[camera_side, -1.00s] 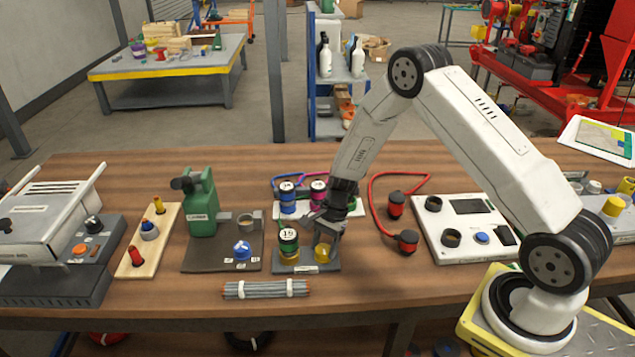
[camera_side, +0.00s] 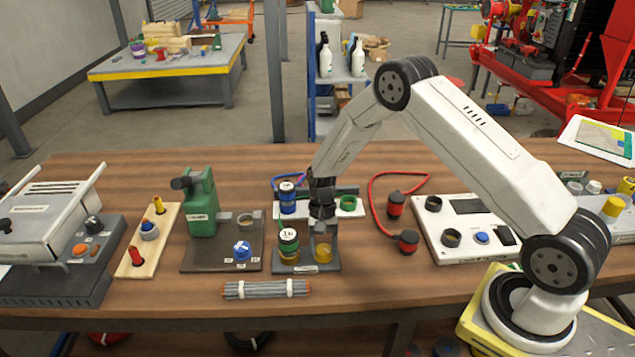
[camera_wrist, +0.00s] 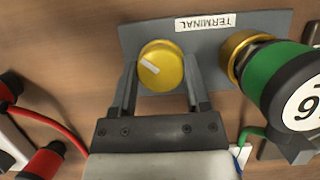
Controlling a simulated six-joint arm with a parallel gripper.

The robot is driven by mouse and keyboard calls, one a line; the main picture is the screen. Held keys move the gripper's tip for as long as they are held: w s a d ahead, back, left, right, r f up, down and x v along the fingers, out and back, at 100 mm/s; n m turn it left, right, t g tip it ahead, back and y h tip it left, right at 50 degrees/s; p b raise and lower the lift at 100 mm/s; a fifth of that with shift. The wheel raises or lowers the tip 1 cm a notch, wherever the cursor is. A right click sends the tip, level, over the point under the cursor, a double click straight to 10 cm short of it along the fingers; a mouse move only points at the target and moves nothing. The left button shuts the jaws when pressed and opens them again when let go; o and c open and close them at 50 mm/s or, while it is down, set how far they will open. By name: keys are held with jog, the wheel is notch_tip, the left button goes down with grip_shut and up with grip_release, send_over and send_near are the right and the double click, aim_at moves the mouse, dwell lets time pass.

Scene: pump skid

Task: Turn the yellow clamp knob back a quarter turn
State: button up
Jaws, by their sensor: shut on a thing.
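The yellow clamp knob (camera_wrist: 161,67) sits on the grey terminal plate (camera_wrist: 198,48), with a pale pointer mark on its top. It also shows in the side view (camera_side: 323,252), low on the plate's right part. My gripper (camera_wrist: 160,90) comes from above and is shut on the knob, with one finger on each side of it. A green and black cylinder marked 16 (camera_wrist: 287,88) stands in a brass collar (camera_wrist: 237,55) beside the knob.
Red connectors (camera_side: 407,240) with a red cable lie to the right of the plate. A grey cable bundle (camera_side: 266,289) lies in front. A green pump-like unit (camera_side: 203,205) stands to the left, and a white panel (camera_side: 470,250) to the right.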

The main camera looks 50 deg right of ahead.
dwell(0.4)
jog(key=o, duration=1.3)
jog(key=shift+r, duration=0.1)
jog(key=v, duration=0.7)
jog(key=shift+w+r, duration=0.1)
jog(key=shift+r, duration=0.2)
jog(key=shift+r, duration=0.1)
jog(key=s+a+r+n+t+h, duration=0.1)
jog(key=s+r+n+t, duration=0.1)
jog(key=s, duration=0.3)
jog(key=s+a+r+n+t+h, duration=0.1)
jog(key=s+a+r+n+t, duration=0.1)
jog(key=s+r+n, duration=0.2)
jog(key=s+a+r+n+t+h, duration=0.1)
jog(key=s+a+r+n, duration=0.1)
jog(key=s+r, duration=0.3)
jog(key=shift+s+a+n+t, duration=0.1)
jog(key=shift+s+n+t, duration=0.15)
jog(key=shift+s, duration=0.6)
jog(key=shift+s+a+n+t, duration=0.15)
jog(key=shift+s+n, duration=0.1)
jog(key=shift+s, duration=0.6)
